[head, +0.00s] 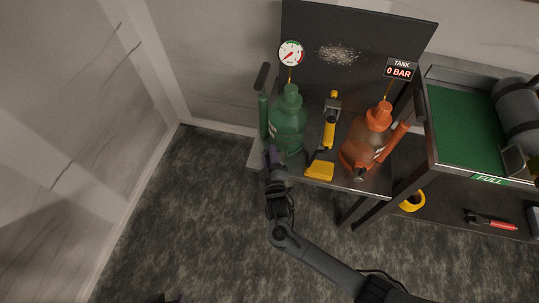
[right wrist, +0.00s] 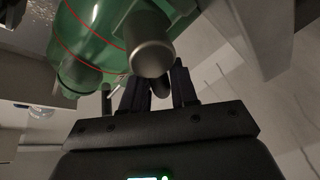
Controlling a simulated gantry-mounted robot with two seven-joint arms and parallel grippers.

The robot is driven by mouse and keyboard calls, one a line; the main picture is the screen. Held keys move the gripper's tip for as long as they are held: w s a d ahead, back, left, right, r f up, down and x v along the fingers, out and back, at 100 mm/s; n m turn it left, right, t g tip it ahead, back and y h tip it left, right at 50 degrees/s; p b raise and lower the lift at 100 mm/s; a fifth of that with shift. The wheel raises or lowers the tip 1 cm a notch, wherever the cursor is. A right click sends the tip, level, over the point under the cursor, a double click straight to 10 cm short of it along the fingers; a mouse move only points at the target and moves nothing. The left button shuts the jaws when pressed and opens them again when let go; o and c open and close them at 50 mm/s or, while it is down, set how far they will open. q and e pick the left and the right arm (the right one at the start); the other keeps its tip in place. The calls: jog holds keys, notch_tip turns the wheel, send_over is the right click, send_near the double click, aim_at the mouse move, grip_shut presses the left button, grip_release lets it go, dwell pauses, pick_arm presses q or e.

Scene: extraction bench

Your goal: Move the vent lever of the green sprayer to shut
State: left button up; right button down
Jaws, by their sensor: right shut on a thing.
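The green sprayer (head: 287,128) stands upright on the bench, with a round dial gauge (head: 291,53) above it. My right gripper (head: 272,157) is at the sprayer's lower front left side. In the right wrist view the green body (right wrist: 95,35) fills the upper left, with a grey cylindrical fitting (right wrist: 152,56) in front of the fingers. The right fingers are closed around a small dark piece, the vent lever (right wrist: 161,89), mostly hidden by the fitting and fingers. Its exact angle cannot be told. My left gripper is not in view.
An orange sprayer (head: 365,145) stands to the right, under a display reading 0 BAR (head: 398,70). A yellow-handled tool (head: 329,130) stands between the sprayers. A green-lined tray (head: 460,125) marked FULL is farther right. The floor at left is clear.

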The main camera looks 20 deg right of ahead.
jog(key=shift+s+d+r+m+t+h, duration=0.1)
jog(key=shift+m+t+h, duration=0.1)
jog(key=shift+m, duration=0.4)
jog(key=shift+s+d+r+m+t+h, duration=0.1)
jog(key=shift+m+t, duration=0.1)
jog(key=shift+m, duration=0.4)
jog(key=m, duration=0.1)
jog(key=m+b, duration=0.1)
jog(key=m+h, duration=0.1)
jog(key=shift+s+d+r+t, duration=0.25)
jog(key=shift+d+t, duration=0.1)
jog(key=shift+t, duration=0.05)
jog(key=m, duration=0.1)
jog(key=m+h+b, duration=0.1)
jog(key=m, duration=0.1)
jog(key=d+m+h+b, duration=0.1)
jog(key=shift+s+r+m, duration=0.25)
jog(key=shift+s+m, duration=0.1)
jog(key=shift+m, duration=0.05)
jog(key=shift+s+d+r+m+t+h+b, duration=0.1)
jog(key=shift+d+m+t+h+b, duration=0.1)
jog(key=shift+m, duration=0.4)
jog(key=shift+s+d+r+m+t+h+b, duration=0.1)
jog(key=shift+m+h+b, duration=0.1)
jog(key=shift+m, duration=0.4)
jog(key=c, duration=1)
grip_release()
